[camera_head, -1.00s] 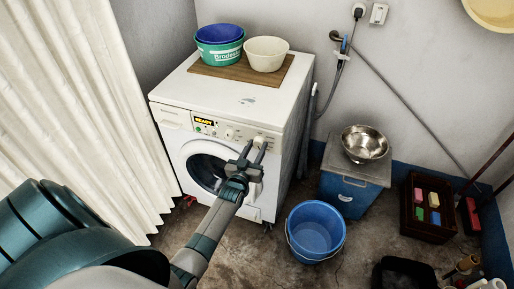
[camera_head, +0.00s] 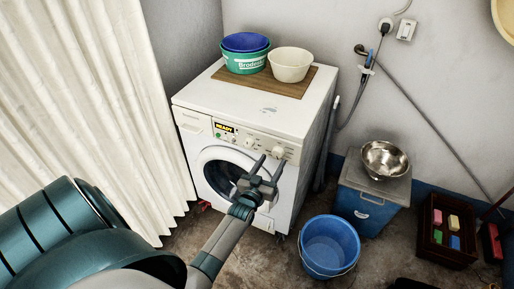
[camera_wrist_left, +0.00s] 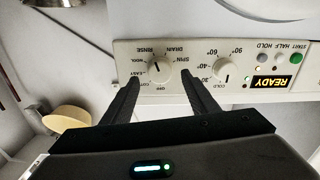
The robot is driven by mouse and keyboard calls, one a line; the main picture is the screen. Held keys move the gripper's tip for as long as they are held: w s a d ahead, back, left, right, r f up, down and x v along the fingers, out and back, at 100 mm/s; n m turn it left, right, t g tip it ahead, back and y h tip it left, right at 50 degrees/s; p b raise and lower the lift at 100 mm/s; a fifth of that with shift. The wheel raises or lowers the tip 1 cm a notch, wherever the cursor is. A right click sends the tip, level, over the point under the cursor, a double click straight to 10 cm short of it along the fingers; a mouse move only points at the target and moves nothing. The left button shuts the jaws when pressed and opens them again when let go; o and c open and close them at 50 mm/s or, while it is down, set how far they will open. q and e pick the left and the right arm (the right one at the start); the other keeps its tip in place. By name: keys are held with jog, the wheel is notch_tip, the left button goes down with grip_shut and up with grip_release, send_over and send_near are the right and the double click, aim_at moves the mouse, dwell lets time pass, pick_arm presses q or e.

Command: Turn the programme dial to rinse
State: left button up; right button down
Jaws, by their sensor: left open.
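The programme dial (camera_head: 279,151) is a round white knob at the right of the washing machine's front panel. My right gripper is not in view.
A second knob (camera_wrist_left: 224,70), with temperature marks, sits beside the dial. Basins (camera_head: 246,55) stand on a board on top. A blue bucket (camera_head: 330,245) and a blue box (camera_head: 366,205) with a steel bowl (camera_head: 384,159) stand right. A curtain (camera_head: 90,100) hangs left.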

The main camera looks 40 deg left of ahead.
pick_arm(q)
jog(key=b+v, duration=0.2)
jog(key=v, duration=1.2)
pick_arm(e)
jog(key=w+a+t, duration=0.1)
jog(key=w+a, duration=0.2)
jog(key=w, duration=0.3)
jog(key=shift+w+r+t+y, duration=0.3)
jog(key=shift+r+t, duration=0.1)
pick_arm(q)
jog(key=shift+w+d, duration=0.1)
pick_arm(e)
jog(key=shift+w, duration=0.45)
